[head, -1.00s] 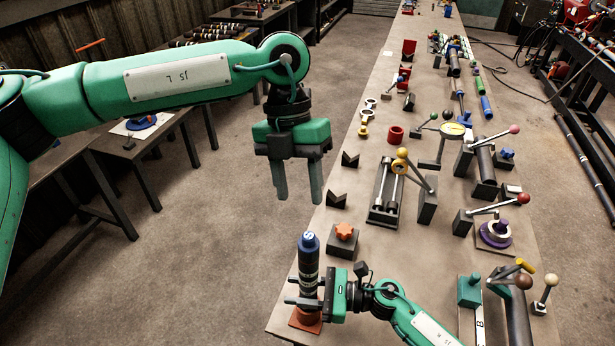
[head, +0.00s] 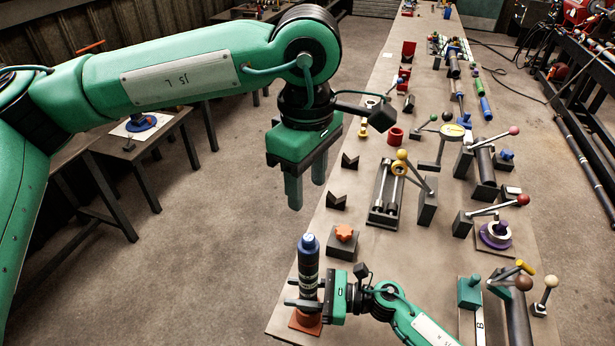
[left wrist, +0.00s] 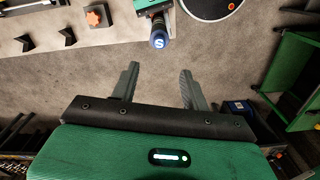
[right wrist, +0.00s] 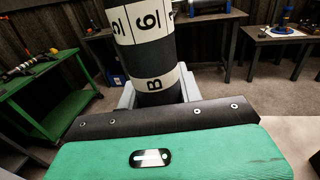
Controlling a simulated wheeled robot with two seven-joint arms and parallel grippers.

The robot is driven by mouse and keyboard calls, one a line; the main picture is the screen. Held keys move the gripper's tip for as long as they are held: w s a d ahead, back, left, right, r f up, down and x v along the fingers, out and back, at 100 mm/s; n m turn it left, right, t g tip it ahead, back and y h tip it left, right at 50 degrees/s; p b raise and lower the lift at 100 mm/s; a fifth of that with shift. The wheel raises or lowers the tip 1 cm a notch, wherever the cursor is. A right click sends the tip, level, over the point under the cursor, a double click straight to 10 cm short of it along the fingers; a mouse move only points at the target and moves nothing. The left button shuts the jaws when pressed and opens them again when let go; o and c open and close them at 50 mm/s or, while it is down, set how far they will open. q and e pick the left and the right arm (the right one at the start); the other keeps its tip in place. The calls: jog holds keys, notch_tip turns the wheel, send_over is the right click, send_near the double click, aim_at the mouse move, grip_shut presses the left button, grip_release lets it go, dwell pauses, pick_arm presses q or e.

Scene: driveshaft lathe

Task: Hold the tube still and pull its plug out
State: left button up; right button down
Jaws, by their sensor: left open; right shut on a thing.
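The tube (head: 308,272) is dark with white printed bands and stands upright at the near left edge of the bench, on an orange-brown base (head: 305,321). Its blue plug (head: 308,243) sits in the top end; the plug also shows in the left wrist view (left wrist: 158,40). My right gripper (head: 308,303) is shut around the lower part of the tube, whose bands fill the middle of the right wrist view (right wrist: 150,50). My left gripper (head: 306,190) is open and empty, above and apart from the plug, with its fingers pointing down.
A block with an orange star-shaped knob (head: 344,234) stands close behind the tube. Dark V-blocks (head: 337,200) lie along the bench's left edge. A lever fixture (head: 386,195) stands further right. Open floor (head: 210,270) lies left of the bench.

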aim_at(307, 237)
pick_arm(q)
jog(key=shift+m, duration=0.3)
notch_tip(307, 237, down, 12)
pick_arm(e)
jog(key=shift+s+f, duration=0.15)
jog(key=shift+f, duration=0.25)
pick_arm(q)
grip_shut()
jog(key=shift+r, duration=0.2)
pick_arm(e)
jog(key=shift+d, duration=0.1)
pick_arm(q)
jog(key=c, duration=0.8)
grip_release()
grip_shut()
jog(key=shift+r, duration=4)
